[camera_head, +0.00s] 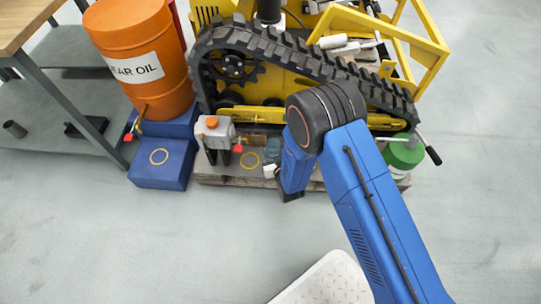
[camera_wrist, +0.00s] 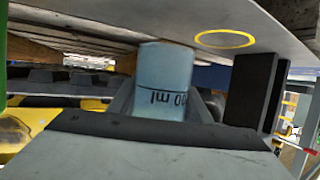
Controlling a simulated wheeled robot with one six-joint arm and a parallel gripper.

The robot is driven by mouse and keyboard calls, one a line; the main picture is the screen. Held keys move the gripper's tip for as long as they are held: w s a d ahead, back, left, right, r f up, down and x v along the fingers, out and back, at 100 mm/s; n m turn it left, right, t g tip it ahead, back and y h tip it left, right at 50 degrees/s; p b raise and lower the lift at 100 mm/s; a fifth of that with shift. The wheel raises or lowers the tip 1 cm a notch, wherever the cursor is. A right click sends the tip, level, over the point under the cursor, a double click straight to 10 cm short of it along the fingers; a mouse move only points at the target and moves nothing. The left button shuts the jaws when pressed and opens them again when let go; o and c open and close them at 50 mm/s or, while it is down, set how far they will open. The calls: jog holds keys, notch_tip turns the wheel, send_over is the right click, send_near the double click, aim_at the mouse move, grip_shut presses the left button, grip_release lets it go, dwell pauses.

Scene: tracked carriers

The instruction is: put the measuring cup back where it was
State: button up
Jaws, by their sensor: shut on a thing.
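The measuring cup (camera_wrist: 165,75) is pale blue with dark "ml" lettering. In the wrist view, which looks upside down, my gripper (camera_wrist: 163,103) is shut on it. The cup's end is close to the grey board at the top of that view; I cannot tell whether it touches. A yellow ring (camera_wrist: 224,39) is marked on this board, beside the cup and clear of it. In the head view the ring (camera_head: 250,160) lies on the pallet, left of my gripper. A bluish shape there (camera_head: 272,148) appears to be the cup, partly hidden by my wrist.
A blue step (camera_head: 160,171) with another yellow ring stands farther left, before the orange drum (camera_head: 140,55). The tracked carrier (camera_head: 300,65) rises behind. A green container (camera_head: 403,154) stands at right.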

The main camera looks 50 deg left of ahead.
jog(key=shift+f, duration=2)
jog(key=shift+f, duration=0.15)
jog(key=o, duration=1.3)
jog(key=shift+c, duration=0.2)
jog(key=shift+d+r, duration=0.15)
jog(key=shift+r, duration=0.05)
jog(key=v, duration=1.1)
jog(key=shift+d+r, duration=0.2)
jog(key=shift+d, duration=0.05)
jog(key=shift+s, duration=0.15)
